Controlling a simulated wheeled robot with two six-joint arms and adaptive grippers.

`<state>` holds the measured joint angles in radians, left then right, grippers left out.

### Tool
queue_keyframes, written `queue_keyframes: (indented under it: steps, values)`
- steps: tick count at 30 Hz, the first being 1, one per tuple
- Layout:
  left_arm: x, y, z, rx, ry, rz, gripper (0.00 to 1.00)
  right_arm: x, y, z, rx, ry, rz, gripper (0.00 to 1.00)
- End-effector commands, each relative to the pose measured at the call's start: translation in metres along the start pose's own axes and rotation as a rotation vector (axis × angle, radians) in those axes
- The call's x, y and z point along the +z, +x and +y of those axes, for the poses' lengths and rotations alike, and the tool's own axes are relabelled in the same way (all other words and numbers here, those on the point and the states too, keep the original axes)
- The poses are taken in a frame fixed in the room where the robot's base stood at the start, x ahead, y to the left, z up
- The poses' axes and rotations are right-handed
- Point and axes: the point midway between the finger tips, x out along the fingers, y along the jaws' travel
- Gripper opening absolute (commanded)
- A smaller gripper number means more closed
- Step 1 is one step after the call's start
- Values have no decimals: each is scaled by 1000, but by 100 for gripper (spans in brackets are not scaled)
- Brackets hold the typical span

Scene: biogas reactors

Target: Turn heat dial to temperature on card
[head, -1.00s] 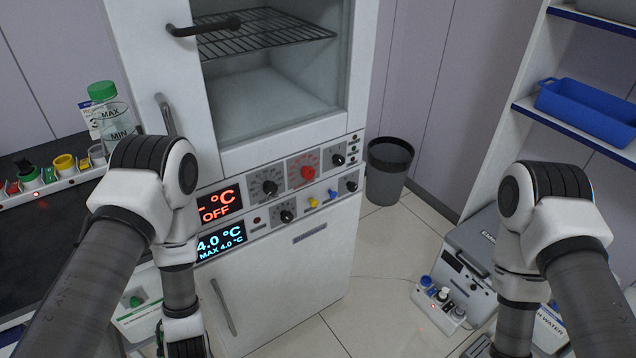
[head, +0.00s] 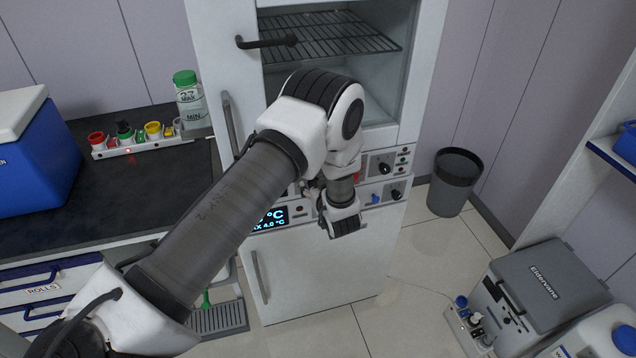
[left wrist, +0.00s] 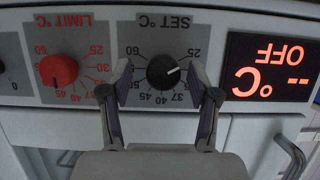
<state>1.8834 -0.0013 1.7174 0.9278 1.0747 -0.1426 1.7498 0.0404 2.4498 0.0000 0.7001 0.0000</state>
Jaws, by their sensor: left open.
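In the left wrist view, which is upside down, the black SET °C dial (left wrist: 163,71) sits on a grey scale plate. Its white mark points right, between the printed 25 and 37; the finger covers part of the scale there. My left gripper (left wrist: 163,82) is open, one finger on each side of the dial; I cannot tell whether they touch it. The red display (left wrist: 270,68) beside it reads "-- °C OFF". In the head view my left gripper (head: 343,222) is at the cabinet's panel, and my arm hides the SET dial. No readable temperature card shows.
The red LIMIT °C dial (left wrist: 59,70) is close beside the SET dial. A blue display (head: 270,219) is lower on the panel. A bottle with a green cap (head: 190,100) stands on the dark counter (head: 150,190). A bin (head: 454,182) stands right of the cabinet.

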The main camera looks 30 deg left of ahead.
Motion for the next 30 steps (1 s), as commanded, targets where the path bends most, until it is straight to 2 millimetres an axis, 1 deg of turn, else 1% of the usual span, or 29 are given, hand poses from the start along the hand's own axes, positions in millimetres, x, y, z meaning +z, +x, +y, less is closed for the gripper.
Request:
queue_keyframes:
  steps: [6, 8, 9, 11, 12, 23, 30]
  values:
    - [1, 1, 0, 0, 1, -1, 61, 0, 0, 0, 0, -1, 0, 0]
    - [1, 1, 0, 0, 1, -1, 40, 0, 0, 0, 0, -1, 0, 0]
    - [1, 1, 0, 0, 1, -1, 26, 0, 0, 0, 0, -1, 0, 0]
    - [1, 1, 0, 1, 1, -1, 4, 0, 0, 0, 0, 0, 0, 0]
    - [1, 1, 0, 1, 1, -1, 2, 0, 0, 0, 0, 0, 0, 0]
    - [1, 1, 1, -9, 28, 0, 2, 0, 1, 0, 0, 0, 0, 0]
    - [1, 1, 2, -52, 132, 0, 2, 0, 4, 0, 0, 0, 0, 0]
